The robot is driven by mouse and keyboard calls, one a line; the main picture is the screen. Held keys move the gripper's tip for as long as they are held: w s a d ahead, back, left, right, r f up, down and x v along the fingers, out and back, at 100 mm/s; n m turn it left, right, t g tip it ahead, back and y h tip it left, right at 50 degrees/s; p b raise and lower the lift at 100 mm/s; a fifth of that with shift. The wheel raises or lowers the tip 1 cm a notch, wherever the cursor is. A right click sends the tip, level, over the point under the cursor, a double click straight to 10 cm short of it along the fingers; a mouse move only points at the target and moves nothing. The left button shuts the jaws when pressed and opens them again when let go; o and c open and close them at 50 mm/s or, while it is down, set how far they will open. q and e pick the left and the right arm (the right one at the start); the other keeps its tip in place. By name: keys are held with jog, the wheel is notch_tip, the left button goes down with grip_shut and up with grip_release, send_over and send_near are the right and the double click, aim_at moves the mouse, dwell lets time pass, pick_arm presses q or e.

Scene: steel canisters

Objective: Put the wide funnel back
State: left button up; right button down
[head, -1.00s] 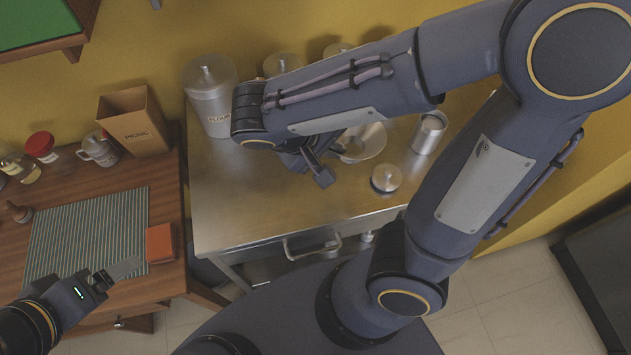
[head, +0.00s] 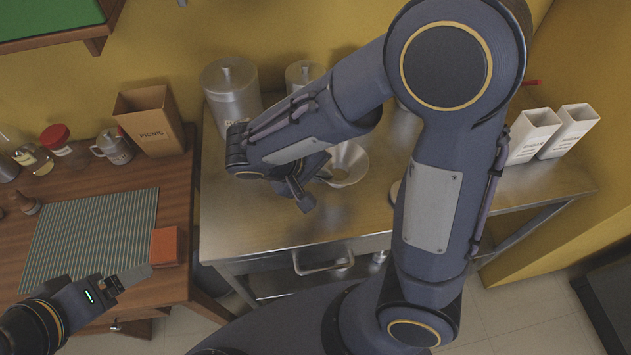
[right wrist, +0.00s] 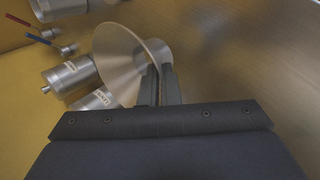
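How high the funnel is above the table is hard to tell.
Steel canisters stand along the wall, a large one (head: 230,95) at left and a smaller one (head: 303,75) beside it. My right arm hides part of the steel table (head: 250,215). Two white containers (head: 532,135) stand at its right end. A paper bag (head: 148,120) stands on the wooden table.

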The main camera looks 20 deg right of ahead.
jog(key=shift+w+a+f, duration=0.2)
jog(key=shift+w+f, duration=0.25)
jog(key=shift+f, duration=0.15)
jog(key=shift+w+a+f, duration=0.1)
jog(key=shift+w+f, duration=0.05)
jog(key=shift+f, duration=1.55)
jog(key=shift+f, duration=0.2)
jog(key=c, duration=1.7)
grip_release()
jog(key=shift+r, duration=0.15)
